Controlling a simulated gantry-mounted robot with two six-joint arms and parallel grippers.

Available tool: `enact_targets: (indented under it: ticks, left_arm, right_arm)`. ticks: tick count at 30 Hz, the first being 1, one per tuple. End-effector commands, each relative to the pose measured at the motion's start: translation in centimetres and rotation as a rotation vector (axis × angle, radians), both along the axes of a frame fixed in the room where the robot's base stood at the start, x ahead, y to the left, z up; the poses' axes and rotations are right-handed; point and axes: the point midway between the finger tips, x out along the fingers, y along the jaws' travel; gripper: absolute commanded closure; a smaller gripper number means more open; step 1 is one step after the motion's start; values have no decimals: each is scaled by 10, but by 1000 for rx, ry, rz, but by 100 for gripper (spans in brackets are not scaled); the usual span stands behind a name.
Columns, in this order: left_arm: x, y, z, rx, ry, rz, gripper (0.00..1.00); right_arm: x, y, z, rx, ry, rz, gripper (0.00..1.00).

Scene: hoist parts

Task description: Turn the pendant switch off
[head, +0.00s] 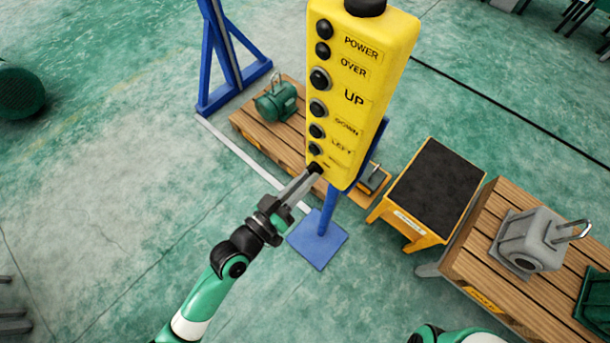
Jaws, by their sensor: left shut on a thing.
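The yellow pendant (372,85) hangs upright in the middle of the head view, with a column of several black buttons and knobs beside labels such as POWER, OVER, UP, DOWN and LEFT. My left gripper (313,172) reaches up from the lower left to the pendant's bottom left corner. Its fingers are shut on a small dark part there, just below the lowest round button; the part is mostly hidden by the fingertips, and its setting cannot be read. Of my right arm only a green and white link shows at the bottom edge; its gripper is out of view.
A blue stand (318,240) rises behind the pendant. A yellow step stool (432,190) with a black top stands to the right. A wooden pallet (250,125) holds a green motor (277,102). A wooden table (490,275) at right carries a grey block (527,240).

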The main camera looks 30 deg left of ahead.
Motion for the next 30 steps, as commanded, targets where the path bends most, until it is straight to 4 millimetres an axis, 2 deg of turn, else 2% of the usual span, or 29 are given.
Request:
enact_targets:
  ticks: [9,22,23,27,28,30]
  left_arm:
    - [0,0,1,-94,21,0,100]
    - [0,0,0,-106,23,0,100]
    - [0,0,0,-106,23,0,82]
    - [0,0,0,-104,23,0,57]
    - [0,0,0,-104,23,0,54]
    - [0,0,0,-103,23,0,54]
  right_arm:
    - [0,0,5,0,0,0,31]
    - [0,0,5,0,0,0,31]
    - [0,0,5,0,0,0,31]
    - [0,0,5,0,0,0,31]
    - [0,0,5,0,0,0,31]
    - [0,0,5,0,0,0,31]
